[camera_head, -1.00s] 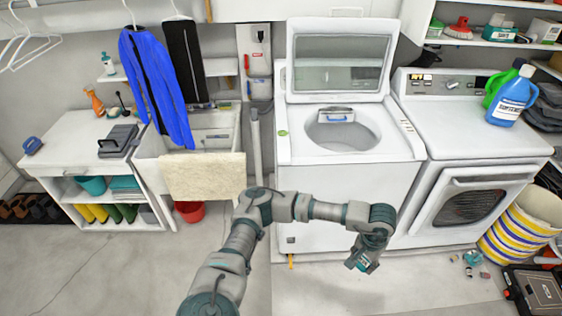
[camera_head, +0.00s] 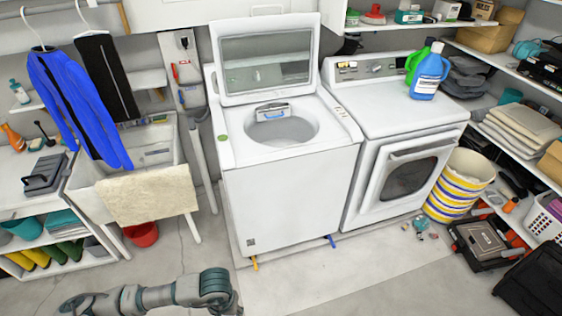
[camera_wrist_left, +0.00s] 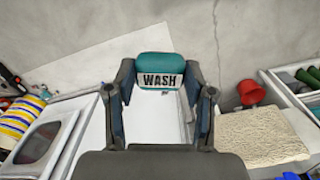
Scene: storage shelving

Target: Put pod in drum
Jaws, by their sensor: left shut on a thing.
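The pod (camera_wrist_left: 160,72), a teal block with a white label reading WASH, shows in the wrist view between the fingers of my left gripper (camera_wrist_left: 160,88), which is shut on it. In the head view only my left arm shows at the bottom edge; the gripper and pod are out of frame there. The drum (camera_head: 283,132) is the round opening in the top of the white washer (camera_head: 290,190), whose lid (camera_head: 265,62) stands open. My right gripper is not in view.
A white dryer (camera_head: 405,155) with blue and green bottles on top stands right of the washer. A sink with a towel (camera_head: 147,195) is at left. A striped basket (camera_head: 460,187), small items (camera_head: 421,226) and a black case (camera_head: 480,243) are on the floor. Floor before the washer is clear.

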